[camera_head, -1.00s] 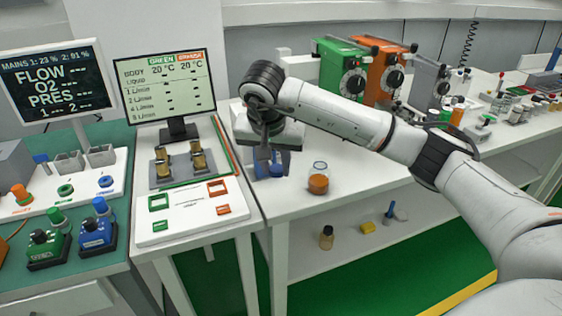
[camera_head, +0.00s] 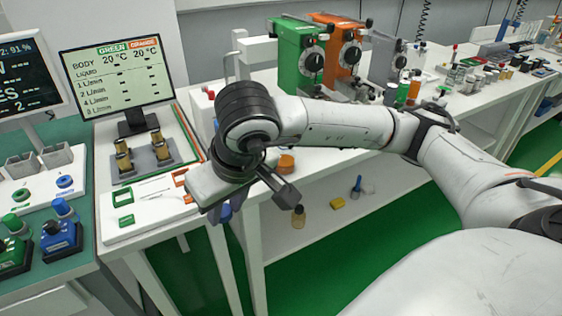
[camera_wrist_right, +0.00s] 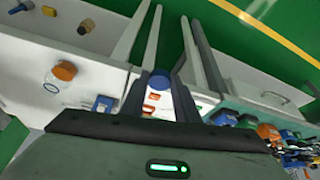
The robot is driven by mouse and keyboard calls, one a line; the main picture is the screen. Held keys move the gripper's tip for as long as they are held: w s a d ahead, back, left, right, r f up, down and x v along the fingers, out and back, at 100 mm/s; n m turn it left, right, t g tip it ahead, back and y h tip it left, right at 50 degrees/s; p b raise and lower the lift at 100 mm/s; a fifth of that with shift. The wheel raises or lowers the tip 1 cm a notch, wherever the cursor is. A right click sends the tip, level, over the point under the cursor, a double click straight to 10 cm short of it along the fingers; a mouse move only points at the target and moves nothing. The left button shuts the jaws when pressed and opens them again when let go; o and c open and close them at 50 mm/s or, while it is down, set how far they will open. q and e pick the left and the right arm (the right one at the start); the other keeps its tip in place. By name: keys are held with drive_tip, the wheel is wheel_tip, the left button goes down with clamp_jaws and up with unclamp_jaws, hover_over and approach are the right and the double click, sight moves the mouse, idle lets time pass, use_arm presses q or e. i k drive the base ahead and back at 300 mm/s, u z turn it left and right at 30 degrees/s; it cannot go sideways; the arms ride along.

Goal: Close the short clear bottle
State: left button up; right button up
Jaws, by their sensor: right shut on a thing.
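The short clear bottle (camera_wrist_right: 52,84) stands on the white bench with orange-brown contents. Its top looks uncapped. In the head view only its orange part (camera_head: 286,163) shows below my right forearm. My right gripper (camera_head: 221,209) hangs at the bench's front edge, left of the bottle and apart from it. In the wrist view it is shut on a round blue cap (camera_wrist_right: 159,83) between the fingertips. The head view mostly hides the fingers behind the hand. My left gripper is not in view.
A blue box (camera_wrist_right: 102,104) lies on the bench near the bottle. Green (camera_head: 300,58) and orange (camera_head: 338,50) vaporizers stand behind my forearm. A small bottle (camera_head: 298,216) and a yellow block (camera_head: 337,203) sit on the lower shelf. A monitor (camera_head: 117,75) stands at left.

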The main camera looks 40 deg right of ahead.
sight(286, 166)
drive_tip(key=z, duration=0.55)
drive_tip(key=k, duration=0.65)
drive_tip(key=z, duration=0.85)
drive_tip(key=i, duration=1.05)
drive_tip(key=u, duration=0.35)
